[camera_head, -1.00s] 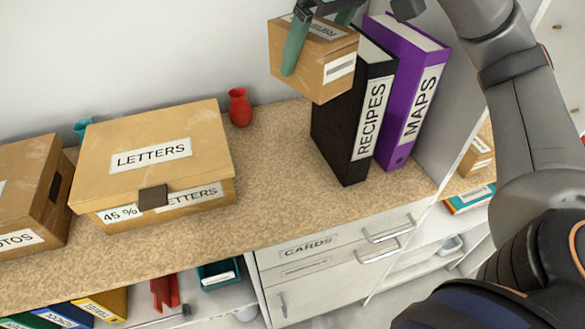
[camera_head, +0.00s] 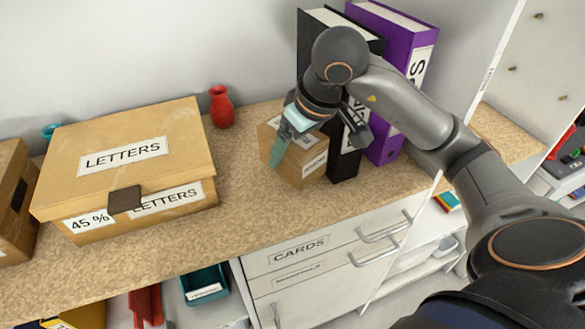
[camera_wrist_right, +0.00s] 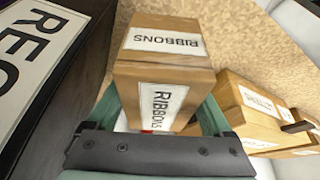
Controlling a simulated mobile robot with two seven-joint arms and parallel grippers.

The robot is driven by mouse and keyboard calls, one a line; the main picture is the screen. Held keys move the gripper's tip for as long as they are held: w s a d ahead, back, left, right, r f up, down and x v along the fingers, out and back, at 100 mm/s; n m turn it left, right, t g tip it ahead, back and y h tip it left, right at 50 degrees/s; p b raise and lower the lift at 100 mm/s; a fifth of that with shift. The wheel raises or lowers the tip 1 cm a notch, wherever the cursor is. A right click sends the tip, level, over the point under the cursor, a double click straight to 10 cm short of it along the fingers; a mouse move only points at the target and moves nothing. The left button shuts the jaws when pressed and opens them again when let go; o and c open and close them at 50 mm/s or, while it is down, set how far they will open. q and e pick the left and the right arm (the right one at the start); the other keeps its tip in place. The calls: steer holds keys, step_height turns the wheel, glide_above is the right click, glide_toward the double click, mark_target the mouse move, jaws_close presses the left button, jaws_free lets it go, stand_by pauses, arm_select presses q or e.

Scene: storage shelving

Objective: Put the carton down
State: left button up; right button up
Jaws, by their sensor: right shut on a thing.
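The carton (camera_head: 298,158) is a small brown box with white labels. It is at the countertop, just left of the black binder; I cannot tell if its base touches the top. The right wrist view shows the carton (camera_wrist_right: 165,60) with its labels reading RIBBONS. My right gripper (camera_head: 292,142) is above it, with teal fingers on its sides; in the right wrist view the gripper (camera_wrist_right: 160,115) is shut on it. My left gripper is not in view.
A black binder (camera_head: 342,165) and a purple MAPS binder (camera_head: 418,65) stand to the right, partly behind my arm. A LETTERS box (camera_head: 125,160) is on the left. A red vase (camera_head: 221,107) stands at the back. Counter between the LETTERS box and the carton is clear.

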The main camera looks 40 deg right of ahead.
mark_target(307, 141)
steer(key=shift+f, duration=2.5)
steer(key=shift+b, duration=0.35)
steer(key=shift+f, duration=0.25)
steer(key=o, duration=1.2)
steer(key=shift+r, duration=0.1)
steer(key=shift+r, duration=0.1)
steer(key=shift+r, duration=0.25)
steer(key=p+v, duration=0.1)
steer(key=v, duration=1)
steer(key=shift+s+r+p, duration=0.2)
steer(key=shift+r+p, duration=0.05)
steer(key=shift+p, duration=0.1)
